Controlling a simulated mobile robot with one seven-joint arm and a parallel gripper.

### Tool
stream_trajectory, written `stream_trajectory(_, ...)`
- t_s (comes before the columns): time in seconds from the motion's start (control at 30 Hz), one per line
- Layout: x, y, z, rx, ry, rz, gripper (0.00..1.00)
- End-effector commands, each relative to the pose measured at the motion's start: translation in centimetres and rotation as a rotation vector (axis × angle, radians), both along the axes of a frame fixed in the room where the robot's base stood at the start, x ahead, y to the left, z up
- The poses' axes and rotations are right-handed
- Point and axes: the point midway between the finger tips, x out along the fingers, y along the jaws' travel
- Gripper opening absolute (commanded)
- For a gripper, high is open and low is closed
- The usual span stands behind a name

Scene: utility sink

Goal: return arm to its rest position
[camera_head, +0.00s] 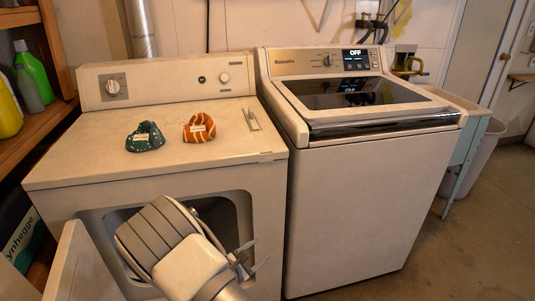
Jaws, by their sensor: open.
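My arm shows at the bottom centre of the head view, in front of the open dryer (60,175). The arm hides part of the dryer opening (225,210).
The dryer door (75,265) hangs open at lower left. A green cloth (145,137) and an orange cloth (199,128) lie on the dryer top. A washer (365,200) stands right of the dryer. A shelf (40,130) with bottles is at left. Floor is clear at lower right.

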Motion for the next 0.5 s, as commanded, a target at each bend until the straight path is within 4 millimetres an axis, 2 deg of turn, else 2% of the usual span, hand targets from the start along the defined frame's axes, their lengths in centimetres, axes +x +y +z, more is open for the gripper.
stream_trajectory(0.03,0.2,-1.3,2.0,0.047,-0.012,-0.071,0.59)
stream_trajectory(0.2,-0.6,-5.6,7.2,0.194,-0.034,-0.297,0.59)
stream_trajectory(0.5,-4.3,-12.2,14.9,0.472,-0.070,-0.657,0.59)
